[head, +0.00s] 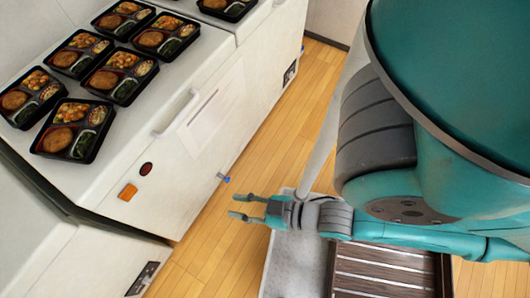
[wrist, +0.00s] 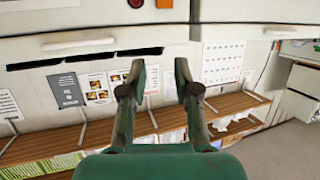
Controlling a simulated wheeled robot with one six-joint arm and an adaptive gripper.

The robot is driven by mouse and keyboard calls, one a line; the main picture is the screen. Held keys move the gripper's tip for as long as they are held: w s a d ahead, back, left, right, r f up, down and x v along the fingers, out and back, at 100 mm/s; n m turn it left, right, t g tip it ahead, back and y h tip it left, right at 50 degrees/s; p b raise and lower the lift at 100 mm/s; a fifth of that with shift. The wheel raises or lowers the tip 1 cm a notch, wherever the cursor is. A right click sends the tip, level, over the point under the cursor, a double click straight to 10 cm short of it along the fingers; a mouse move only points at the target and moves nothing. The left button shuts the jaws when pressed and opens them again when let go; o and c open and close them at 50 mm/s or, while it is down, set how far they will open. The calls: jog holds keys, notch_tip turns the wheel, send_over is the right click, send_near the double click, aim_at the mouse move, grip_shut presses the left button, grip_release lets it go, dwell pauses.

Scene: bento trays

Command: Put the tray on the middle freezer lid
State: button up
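Several black bento trays with food lie on a white freezer lid (head: 190,62) at the upper left of the head view. The nearest tray (head: 72,130) is by the lid's front edge, and another (head: 122,76) lies behind it. This freezer stands between one at the lower left and one at the top. My gripper (head: 233,206) is over the floor, to the right of the freezer front and apart from it. Its two fingers are spread and empty; they also show apart in the wrist view (wrist: 158,85). Dark strips by the freezer edge there look like tray sides.
The freezer front has a handle (head: 176,115), a red button (head: 146,169) and an orange switch (head: 128,192). Wooden floor (head: 272,140) lies clear beside it. The wrist view shows a brown shelf (wrist: 170,118) and posters (wrist: 224,62). A slatted dark rack (head: 385,270) is below my arm.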

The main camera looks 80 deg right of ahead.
jog(key=v, duration=0.7)
jog(key=shift+r, duration=0.4)
jog(key=shift+w, duration=0.15)
dwell(0.9)
